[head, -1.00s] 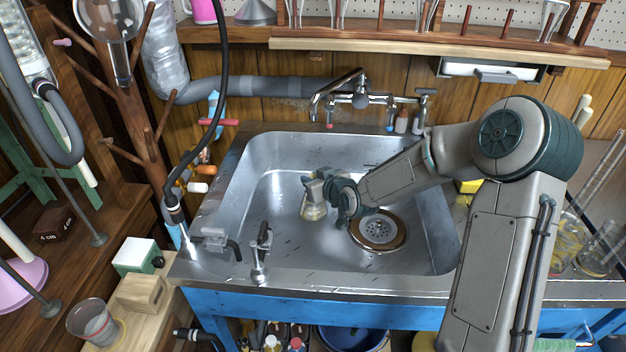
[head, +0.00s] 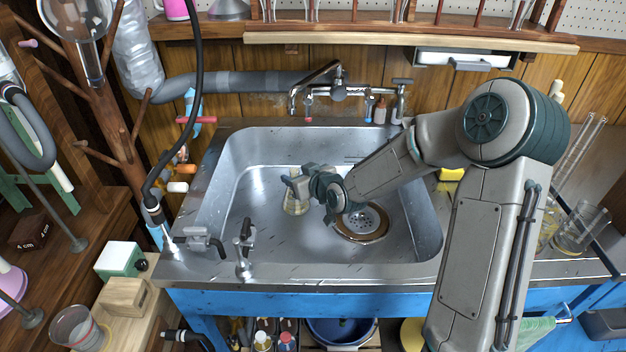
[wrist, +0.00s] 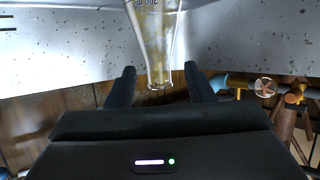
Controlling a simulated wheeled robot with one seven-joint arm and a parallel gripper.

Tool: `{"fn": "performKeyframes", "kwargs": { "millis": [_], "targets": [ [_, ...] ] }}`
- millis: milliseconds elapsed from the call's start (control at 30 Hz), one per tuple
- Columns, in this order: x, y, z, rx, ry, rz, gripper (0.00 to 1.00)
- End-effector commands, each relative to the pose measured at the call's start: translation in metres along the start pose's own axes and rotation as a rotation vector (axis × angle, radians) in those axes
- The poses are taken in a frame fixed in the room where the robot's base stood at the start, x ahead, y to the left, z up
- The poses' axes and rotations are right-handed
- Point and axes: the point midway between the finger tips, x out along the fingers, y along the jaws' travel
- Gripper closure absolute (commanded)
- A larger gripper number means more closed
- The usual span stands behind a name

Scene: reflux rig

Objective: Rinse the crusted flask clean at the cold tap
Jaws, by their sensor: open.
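The flask (head: 296,207) stands upright on the sink floor, left of the drain. It is clear glass with yellowish residue inside and markings on its side. In the wrist view the flask (wrist: 155,40) shows with its neck and lip between the two fingers. My gripper (head: 293,184) is open around the neck, with a visible gap on each side in the wrist view (wrist: 160,87). It partly hides the flask in the head view. A chrome tap (head: 318,82) is on the back wall above the sink (head: 330,270). No running water is visible.
The drain (head: 362,220) lies right of the flask. Two small fittings (head: 243,250) rise from the front left rim, beside a black hose (head: 180,150). A yellow sponge (head: 451,174) and glassware (head: 580,230) are at the right. The left basin floor is clear.

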Motion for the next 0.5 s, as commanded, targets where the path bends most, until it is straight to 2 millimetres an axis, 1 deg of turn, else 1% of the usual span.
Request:
{"fn": "performKeyframes", "kwargs": {
  "millis": [33,100,300,400,500],
  "targets": [
    [-0.013,0.001,-0.003,-0.001,-0.001,0.003,0.52],
    [-0.029,0.002,-0.004,-0.002,0.0,0.004,0.52],
    [-0.075,0.001,-0.003,-0.001,-0.001,0.004,0.52],
    [-0.093,0.001,-0.003,0.0,-0.001,0.003,0.52],
    [-0.106,0.001,-0.002,-0.001,0.0,0.003,0.52]
  ]
}}
